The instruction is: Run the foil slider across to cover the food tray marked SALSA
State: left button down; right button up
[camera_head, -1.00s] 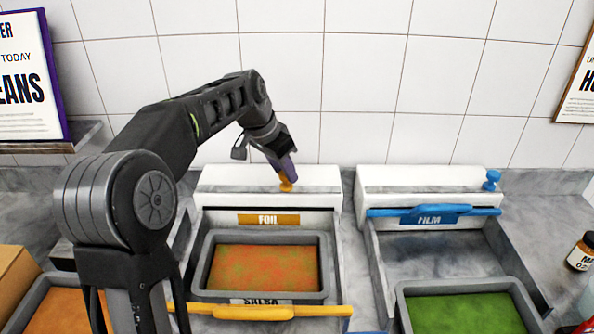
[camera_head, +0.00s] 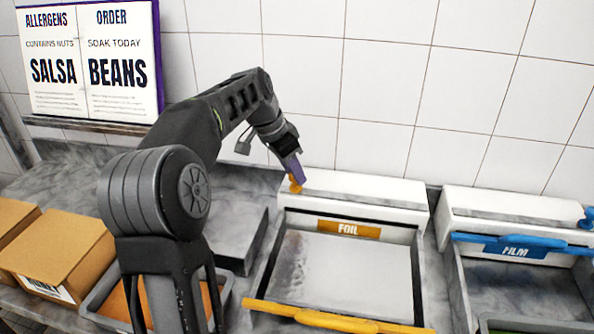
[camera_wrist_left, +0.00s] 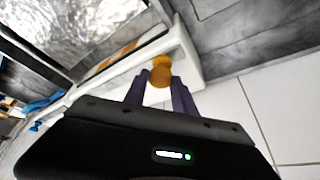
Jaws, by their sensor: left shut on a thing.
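My left gripper (camera_head: 291,170) is shut on the orange slider knob (camera_head: 296,187) at the left end of the white foil dispenser (camera_head: 365,192), which bears an orange FOIL label (camera_head: 349,228). In the left wrist view my purple fingers (camera_wrist_left: 160,78) stand either side of the round knob (camera_wrist_left: 161,66). A pale silver foil sheet (camera_head: 345,272) spreads over the bay in front of the dispenser, where no food shows. Crinkled foil also shows in the left wrist view (camera_wrist_left: 75,28). The SALSA tray and its marking are hidden. My right gripper is out of view.
A yellow bar (camera_head: 338,319) crosses the bay's front. Cardboard boxes (camera_head: 62,250) and a tray of orange food (camera_head: 93,300) are at left. A notice board (camera_head: 90,60) reads SALSA and BEANS.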

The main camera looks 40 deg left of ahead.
pick_arm(q)
jog(key=c, duration=1)
grip_release()
jog(key=shift+c, duration=0.2)
jog(key=v, duration=0.7)
jog(key=shift+r, duration=0.35)
jog(key=shift+s, duration=0.2)
